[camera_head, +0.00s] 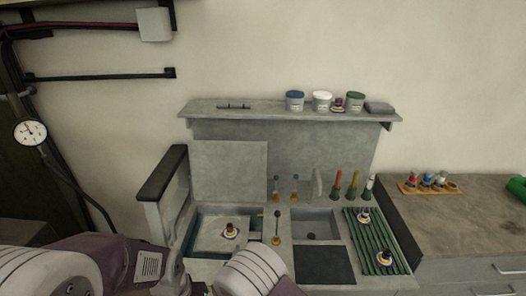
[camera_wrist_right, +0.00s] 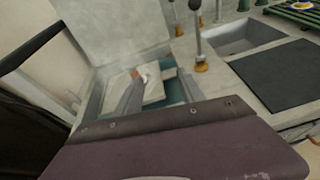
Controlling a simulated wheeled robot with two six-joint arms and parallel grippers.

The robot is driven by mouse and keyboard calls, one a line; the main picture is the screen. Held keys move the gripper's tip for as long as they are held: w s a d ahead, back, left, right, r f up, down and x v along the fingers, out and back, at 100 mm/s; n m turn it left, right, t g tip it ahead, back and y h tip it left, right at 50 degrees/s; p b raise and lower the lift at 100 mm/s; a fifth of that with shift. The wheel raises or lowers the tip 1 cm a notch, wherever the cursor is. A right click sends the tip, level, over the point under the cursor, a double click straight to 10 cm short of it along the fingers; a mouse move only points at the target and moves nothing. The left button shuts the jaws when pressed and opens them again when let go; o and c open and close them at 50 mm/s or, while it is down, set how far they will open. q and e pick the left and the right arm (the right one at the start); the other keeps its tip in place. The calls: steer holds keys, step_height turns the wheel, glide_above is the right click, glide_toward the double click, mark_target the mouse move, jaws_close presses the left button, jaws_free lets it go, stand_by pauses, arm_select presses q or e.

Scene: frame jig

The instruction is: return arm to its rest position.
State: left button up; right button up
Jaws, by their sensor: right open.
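My right gripper (camera_wrist_right: 155,84) is open in the right wrist view, its two grey fingers apart. They point toward a pale plate (camera_wrist_right: 152,94) in the left basin. Purple and white arm links of mine fill the bottom edge there. The right gripper cannot be made out in the head view, and the left gripper does not show.
A raised grey panel (camera_head: 228,170) stands behind the basin. Upright rods and coloured handles (camera_head: 353,186) line the back. A sink (camera_head: 318,226), dark mat (camera_head: 324,264) and green ribbed rack (camera_head: 372,240) lie right. The shelf (camera_head: 260,107) carries jars. A wooden holder (camera_head: 430,187) sits on the side counter.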

steer(key=s+d+r+m+g+h, duration=0.1)
steer(key=d+r+m+g+h, duration=0.35)
steer(key=d, duration=1.05)
steer(key=s+d+r+m+g+h, duration=0.15)
steer(key=d+r+m+h, duration=0.45)
steer(key=d+m, duration=0.65)
steer(key=s+d+m+g+y, duration=0.3)
steer(key=s+d+m+g, duration=0.35)
steer(key=s+d, duration=0.4)
steer(key=s+a+f+m+g+y, duration=0.2)
steer(key=s+a+f+m+y, duration=0.25)
steer(key=s+a+m, duration=0.35)
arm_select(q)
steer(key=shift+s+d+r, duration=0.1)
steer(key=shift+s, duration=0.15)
arm_select(e)
steer(key=a+m+t+y, duration=0.1)
steer(key=a+m+y, duration=0.2)
steer(key=a, duration=0.3)
steer(key=shift+a+f+y, duration=0.3)
steer(key=shift+f+y, duration=0.15)
steer(key=shift+y, duration=0.15)
steer(key=shift+t, duration=0.25)
